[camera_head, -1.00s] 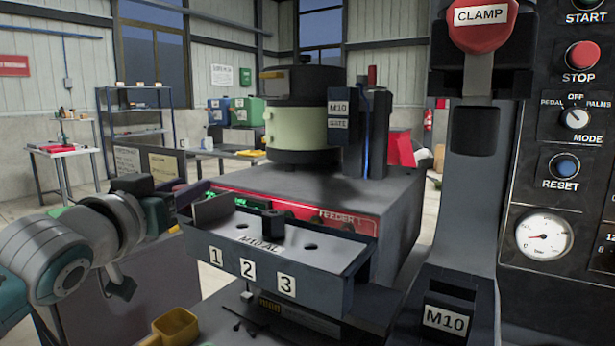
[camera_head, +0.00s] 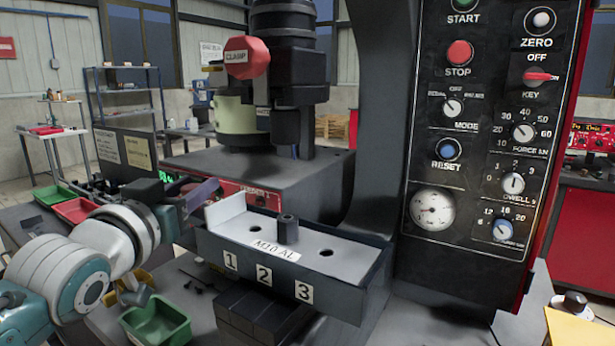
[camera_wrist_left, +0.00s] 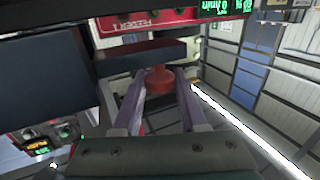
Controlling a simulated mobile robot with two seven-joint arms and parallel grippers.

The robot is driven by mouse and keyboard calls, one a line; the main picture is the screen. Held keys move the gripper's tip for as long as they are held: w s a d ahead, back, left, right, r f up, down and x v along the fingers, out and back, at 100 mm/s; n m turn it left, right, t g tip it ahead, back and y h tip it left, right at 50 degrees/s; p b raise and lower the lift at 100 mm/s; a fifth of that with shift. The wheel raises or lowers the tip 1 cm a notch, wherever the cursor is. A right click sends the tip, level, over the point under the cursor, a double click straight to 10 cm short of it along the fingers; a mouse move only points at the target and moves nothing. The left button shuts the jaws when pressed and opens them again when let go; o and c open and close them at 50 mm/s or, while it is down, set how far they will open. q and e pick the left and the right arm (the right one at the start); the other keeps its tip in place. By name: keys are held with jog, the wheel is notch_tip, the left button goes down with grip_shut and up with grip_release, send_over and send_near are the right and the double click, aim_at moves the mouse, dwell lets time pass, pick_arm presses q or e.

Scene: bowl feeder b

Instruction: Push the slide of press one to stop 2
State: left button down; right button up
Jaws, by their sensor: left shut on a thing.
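The slide looks to be the dark tray (camera_head: 345,297) with plates 1, 2 and 3 on its front. A pale M10 AL plate (camera_head: 299,247) with two holes and an upright dark hex post (camera_head: 288,230) lies in it. The post stands between plates 2 and 3 in the picture. My left gripper (camera_head: 203,194) is at the tray's left end. In the left wrist view its fingers (camera_wrist_left: 158,108) are shut on a dull red knob (camera_wrist_left: 158,82) beside a dark bar (camera_wrist_left: 142,58). The stop marks cannot be made out. My right gripper is not in view.
The press column (camera_head: 383,150) and control panel (camera_head: 480,140) stand right of the tray. The feeder (camera_head: 270,160) is behind. A green bin (camera_head: 155,322) is near, below my left arm.

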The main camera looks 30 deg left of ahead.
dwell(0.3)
pick_arm(q)
jog(key=shift+c, duration=2.3)
grip_release()
jog(key=v, duration=1)
